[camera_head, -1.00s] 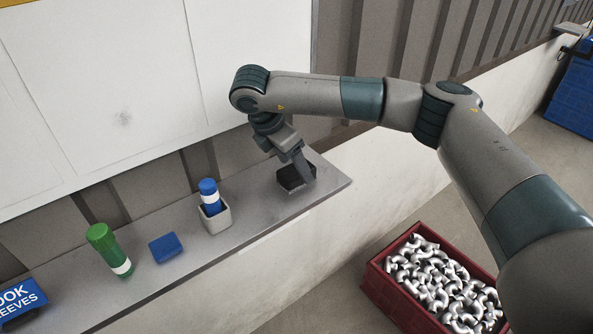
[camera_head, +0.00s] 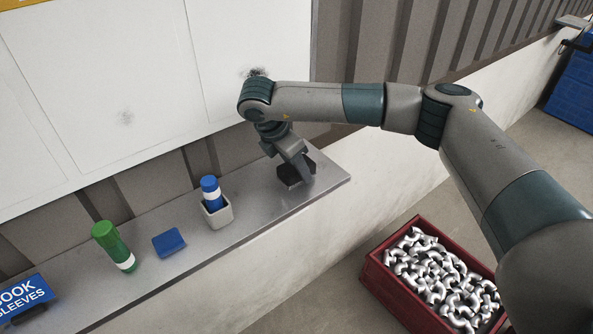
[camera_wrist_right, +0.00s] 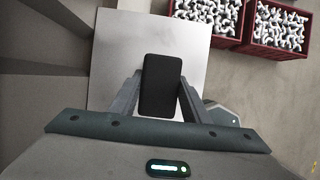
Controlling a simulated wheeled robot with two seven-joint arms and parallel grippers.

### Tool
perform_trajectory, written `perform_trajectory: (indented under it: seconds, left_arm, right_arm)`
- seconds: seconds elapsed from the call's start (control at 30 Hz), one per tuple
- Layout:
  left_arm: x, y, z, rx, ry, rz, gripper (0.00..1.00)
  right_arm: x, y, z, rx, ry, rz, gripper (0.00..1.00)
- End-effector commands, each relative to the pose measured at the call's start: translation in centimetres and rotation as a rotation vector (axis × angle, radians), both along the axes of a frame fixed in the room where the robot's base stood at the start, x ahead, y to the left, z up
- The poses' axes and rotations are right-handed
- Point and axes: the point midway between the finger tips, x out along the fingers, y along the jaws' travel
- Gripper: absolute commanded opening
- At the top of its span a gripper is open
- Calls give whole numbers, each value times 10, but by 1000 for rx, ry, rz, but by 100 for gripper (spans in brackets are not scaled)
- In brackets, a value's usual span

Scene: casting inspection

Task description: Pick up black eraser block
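The black eraser block (camera_head: 290,174) is at the right end of the grey ledge (camera_head: 255,208). My right gripper (camera_head: 299,168) reaches down over it from above. In the right wrist view the block (camera_wrist_right: 160,85) sits between the two fingers of the right gripper (camera_wrist_right: 160,92), which appear to touch its sides. I cannot tell whether the block rests on the ledge or is slightly off it. My left gripper is not in view.
On the ledge to the left stand a blue marker in a grey cup (camera_head: 218,214), a blue block (camera_head: 169,242), a green bottle (camera_head: 113,246) and a blue sign (camera_head: 22,302). A whiteboard (camera_head: 100,90) is behind. A red crate of castings (camera_head: 376,284) stands below.

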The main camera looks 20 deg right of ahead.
Motion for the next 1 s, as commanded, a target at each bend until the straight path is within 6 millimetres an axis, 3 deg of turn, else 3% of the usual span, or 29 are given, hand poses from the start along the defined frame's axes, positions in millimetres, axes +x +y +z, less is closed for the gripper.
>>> perform_trajectory:
  seconds: [0.07,0.43,0.7,0.97,1.0]
  left_arm:
    - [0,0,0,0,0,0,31]
    - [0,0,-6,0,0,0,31]
    - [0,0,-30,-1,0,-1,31]
    - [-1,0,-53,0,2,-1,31]
    - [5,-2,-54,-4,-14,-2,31]
  right_arm:
    - [0,0,1,0,-1,0,13]
    - [1,0,6,0,-2,0,13]
    - [1,1,38,2,-6,1,13]
    - [-20,-49,67,1,-4,-3,13]
    - [-23,-55,73,0,-5,-3,13]
